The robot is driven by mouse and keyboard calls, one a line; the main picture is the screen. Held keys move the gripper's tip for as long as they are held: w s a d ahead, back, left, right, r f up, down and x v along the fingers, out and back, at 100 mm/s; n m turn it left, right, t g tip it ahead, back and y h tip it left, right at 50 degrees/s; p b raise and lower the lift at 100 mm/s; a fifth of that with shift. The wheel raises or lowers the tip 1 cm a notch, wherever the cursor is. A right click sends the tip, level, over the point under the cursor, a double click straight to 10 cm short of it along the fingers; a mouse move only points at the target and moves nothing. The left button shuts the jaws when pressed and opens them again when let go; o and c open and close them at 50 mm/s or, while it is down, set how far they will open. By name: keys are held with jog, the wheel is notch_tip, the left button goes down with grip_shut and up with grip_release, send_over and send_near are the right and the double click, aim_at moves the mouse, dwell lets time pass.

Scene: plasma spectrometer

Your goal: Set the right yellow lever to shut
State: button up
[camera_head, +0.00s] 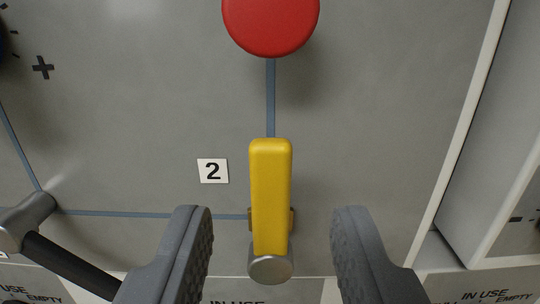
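My gripper (270,230) is open, with one dark finger on each side of the lever's lower part. There is a clear gap on both sides, and neither finger appears to touch the lever. No second yellow lever is in view.
A red round knob (271,22) sits above the lever on the grey panel (390,110). A black-handled lever (70,264) with a metal pivot is at the lower left. A raised pale edge (462,135) bounds the panel at right. "IN USE / EMPTY" labels (490,297) lie below.

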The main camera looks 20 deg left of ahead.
aim_at(271, 205)
jog(key=shift+x, duration=1.25)
grip_shut()
jog(key=shift+p, duration=0.3)
